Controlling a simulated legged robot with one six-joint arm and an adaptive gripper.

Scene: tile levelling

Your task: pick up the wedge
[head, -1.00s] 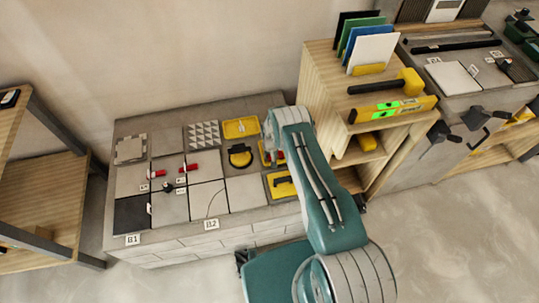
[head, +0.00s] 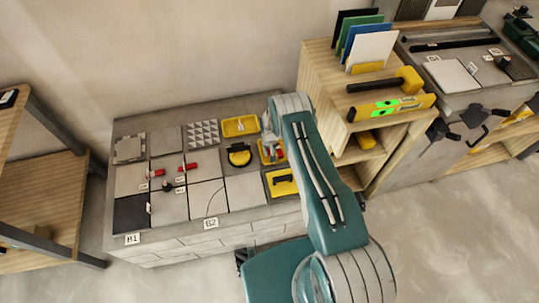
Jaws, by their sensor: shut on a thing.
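My gripper (head: 269,136) shows only in part at the end of my teal arm, over a small yellow tray (head: 264,158) on the right side of the tiled bench. It is shut on a wedge, but the arm hides most of the fingers and the grip. Red pieces (head: 279,152) that look like wedges show at the tray. Two more red pieces lie on the tiles to the left, one at the left (head: 158,173) and one further right (head: 188,166).
A wooden shelf (head: 325,90) with a yellow level (head: 391,108) stands close right of my arm.

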